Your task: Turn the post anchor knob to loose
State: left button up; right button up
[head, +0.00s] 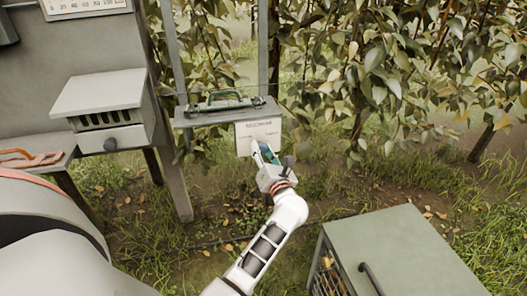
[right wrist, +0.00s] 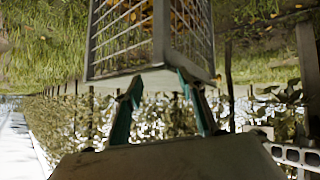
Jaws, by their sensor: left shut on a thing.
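A pale label plate (head: 259,130) with small print hangs on the front of a grey shelf between two posts, in the head view. My left gripper (head: 264,151) is at the plate's lower edge, its fingers pointing up at it. It is shut on the post anchor knob, which the fingers mostly hide, so I cannot read its setting. My right gripper (right wrist: 160,100) shows in the right wrist view, with its teal-padded fingers apart and nothing seen between them.
A grey box with a drawer (head: 104,105) stands left. A green-lidded crate (head: 400,250) stands at lower right. A wire-sided crate (right wrist: 150,45) is beyond my right fingers. Leafy branches fill the back.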

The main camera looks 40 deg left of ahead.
pick_arm(q)
jog(key=shift+n, duration=0.3)
jog(key=o, duration=1.1)
jog(key=v, duration=0.7)
jog(key=shift+s+d, duration=0.15)
jog(key=shift+s, duration=0.05)
jog(key=shift+f, duration=0.1)
